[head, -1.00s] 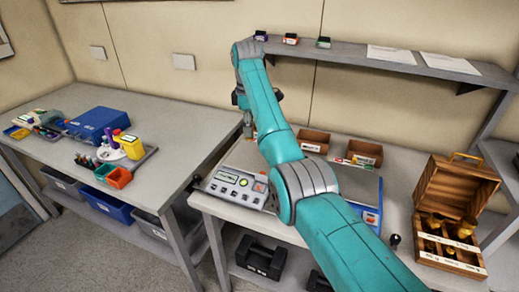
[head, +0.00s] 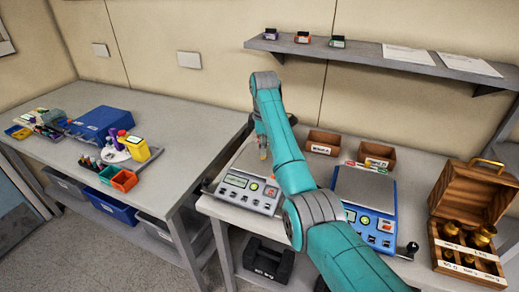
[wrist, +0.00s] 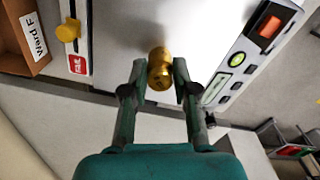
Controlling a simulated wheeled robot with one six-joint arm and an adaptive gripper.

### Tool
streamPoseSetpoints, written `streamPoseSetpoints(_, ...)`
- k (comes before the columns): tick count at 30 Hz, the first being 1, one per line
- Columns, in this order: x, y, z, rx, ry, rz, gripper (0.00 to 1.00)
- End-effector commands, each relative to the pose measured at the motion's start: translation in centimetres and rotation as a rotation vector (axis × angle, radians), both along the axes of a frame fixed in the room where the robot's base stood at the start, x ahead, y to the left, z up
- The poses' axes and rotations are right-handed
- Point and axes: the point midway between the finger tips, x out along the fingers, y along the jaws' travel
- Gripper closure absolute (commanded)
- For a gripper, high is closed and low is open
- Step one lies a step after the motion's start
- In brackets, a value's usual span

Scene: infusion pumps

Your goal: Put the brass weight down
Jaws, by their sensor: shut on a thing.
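The brass weight (wrist: 160,66) is a small golden knobbed piece. In the wrist view it sits between the two fingertips of my gripper (wrist: 159,76), which is shut on it. In the head view the gripper (head: 261,140) is partly hidden behind my teal arm, and the weight (head: 263,154) shows only as a small golden spot at its tips. It is over the pale top of the grey device with a front panel (head: 249,190). I cannot tell whether the weight touches that top.
A blue device (head: 371,215) stands right of my arm. Small brown trays (head: 323,142) are behind. An open wooden box (head: 468,270) holds brass weights at the right. A wall shelf (head: 390,62) runs above. A second table (head: 190,150) stands left, its near right part clear.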

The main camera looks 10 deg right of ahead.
Motion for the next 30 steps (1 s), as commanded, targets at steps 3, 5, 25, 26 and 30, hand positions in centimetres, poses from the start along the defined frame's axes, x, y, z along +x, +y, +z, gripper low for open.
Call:
streamPoseSetpoints(3, -0.1, -0.5, -0.9, 0.0, 0.0, -0.001, 1.0)
streamPoseSetpoints(5, -0.1, -0.5, -0.9, 0.0, -0.001, -0.001, 1.0)
streamPoseSetpoints(25, -0.1, -0.4, -1.0, 0.0, 0.0, -0.001, 0.47)
streamPoseSetpoints(26, -0.1, -0.4, -0.9, 0.0, 0.0, -0.001, 0.47)
streamPoseSetpoints(30, 0.1, 0.0, 0.5, 0.0, -0.003, 0.0, 0.47)
